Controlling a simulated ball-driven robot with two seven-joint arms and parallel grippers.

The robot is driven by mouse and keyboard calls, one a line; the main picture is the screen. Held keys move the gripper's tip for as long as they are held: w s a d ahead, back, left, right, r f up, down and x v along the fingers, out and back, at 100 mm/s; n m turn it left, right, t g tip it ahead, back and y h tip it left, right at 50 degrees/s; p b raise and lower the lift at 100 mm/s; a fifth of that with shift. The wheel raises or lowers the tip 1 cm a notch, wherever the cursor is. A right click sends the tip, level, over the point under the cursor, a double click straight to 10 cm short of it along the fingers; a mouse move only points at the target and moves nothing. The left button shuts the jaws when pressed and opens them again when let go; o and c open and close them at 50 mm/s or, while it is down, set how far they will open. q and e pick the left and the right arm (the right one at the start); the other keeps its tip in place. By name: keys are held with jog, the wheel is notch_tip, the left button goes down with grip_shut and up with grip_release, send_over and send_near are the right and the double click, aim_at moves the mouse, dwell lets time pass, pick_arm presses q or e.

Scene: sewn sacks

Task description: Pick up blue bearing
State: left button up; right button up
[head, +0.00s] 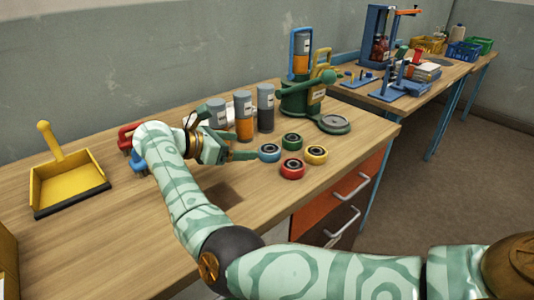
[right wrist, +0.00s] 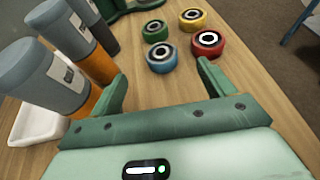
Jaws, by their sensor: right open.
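The blue bearing (head: 270,152) lies flat on the wooden bench, a ring with a dark centre. It also shows in the right wrist view (right wrist: 162,58), just beyond the fingertips and between their lines. My right gripper (head: 248,153) is open and empty, low over the bench to the left of the blue bearing. In the right wrist view its two green fingers (right wrist: 161,72) are spread apart, and I see no contact with the bearing. My left gripper is not in view.
Green (head: 292,139), red (head: 292,167) and yellow (head: 316,154) bearings lie close around the blue one. Grey-and-orange cylinders (head: 244,115) and a green press (head: 300,98) stand behind. A yellow dustpan (head: 68,182) lies far left. Bench front is mostly clear.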

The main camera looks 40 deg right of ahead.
aim_at(268, 149)
jog(key=x, duration=0.3)
jog(key=shift+w+d+f+b, duration=0.1)
jog(key=shift+d+f+b, duration=0.05)
jog(key=shift+f+b, duration=0.2)
jog(key=shift+d+f, duration=0.1)
jog(key=shift+d, duration=0.5)
jog(key=x, duration=0.2)
jog(key=b+x, duration=0.1)
jog(key=x, duration=0.2)
jog(key=shift+a+f, duration=0.1)
jog(key=shift+f, duration=0.2)
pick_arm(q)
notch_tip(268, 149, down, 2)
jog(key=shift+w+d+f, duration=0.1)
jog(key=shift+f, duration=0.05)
pick_arm(e)
jog(key=shift+r, duration=0.1)
jog(key=c, duration=1.3)
